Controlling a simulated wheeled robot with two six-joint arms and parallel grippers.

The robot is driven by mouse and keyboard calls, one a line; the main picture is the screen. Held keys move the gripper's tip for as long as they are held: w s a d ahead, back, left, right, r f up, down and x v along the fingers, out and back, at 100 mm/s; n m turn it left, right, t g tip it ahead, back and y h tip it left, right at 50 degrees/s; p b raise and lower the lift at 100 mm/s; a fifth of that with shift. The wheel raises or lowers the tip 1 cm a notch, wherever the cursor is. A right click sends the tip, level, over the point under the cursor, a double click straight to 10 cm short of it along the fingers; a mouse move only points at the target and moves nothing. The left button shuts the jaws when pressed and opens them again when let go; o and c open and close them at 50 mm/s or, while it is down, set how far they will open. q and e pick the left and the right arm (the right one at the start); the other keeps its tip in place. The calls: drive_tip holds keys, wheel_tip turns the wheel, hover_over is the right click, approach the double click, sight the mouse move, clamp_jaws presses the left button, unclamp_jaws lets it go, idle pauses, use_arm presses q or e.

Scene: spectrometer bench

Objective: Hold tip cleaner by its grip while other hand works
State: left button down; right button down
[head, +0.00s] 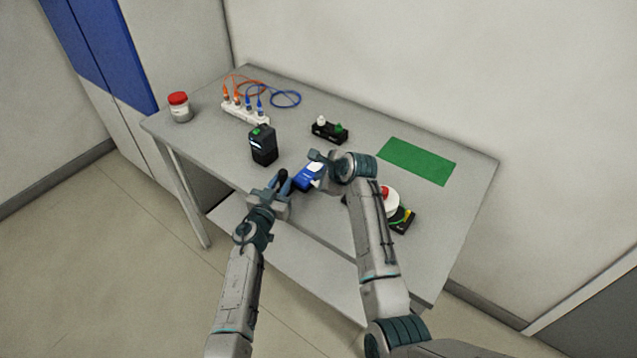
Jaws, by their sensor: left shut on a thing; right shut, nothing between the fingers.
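The tip cleaner (308,178), a blue body with a pale top part, is near the front middle of the table. My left gripper (284,182) is shut on its near-left end; the fingers partly hide the grip. I cannot tell whether the cleaner touches the table. My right gripper (318,157) is shut and empty, just above and beside the cleaner's far end in the picture. I cannot tell whether it touches the cleaner.
A black device (263,146) stands left of the cleaner. Behind are a white block (244,113) with orange and blue cables, a red-lidded jar (180,107) and a black holder (329,130). A green mat (417,161) lies right. A black-yellow object (404,221) sits beside my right arm.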

drive_tip(key=shift+r, duration=2.55)
use_arm(q)
drive_tip(key=c, duration=1.1)
unclamp_jaws()
drive_tip(key=shift+s, duration=0.1)
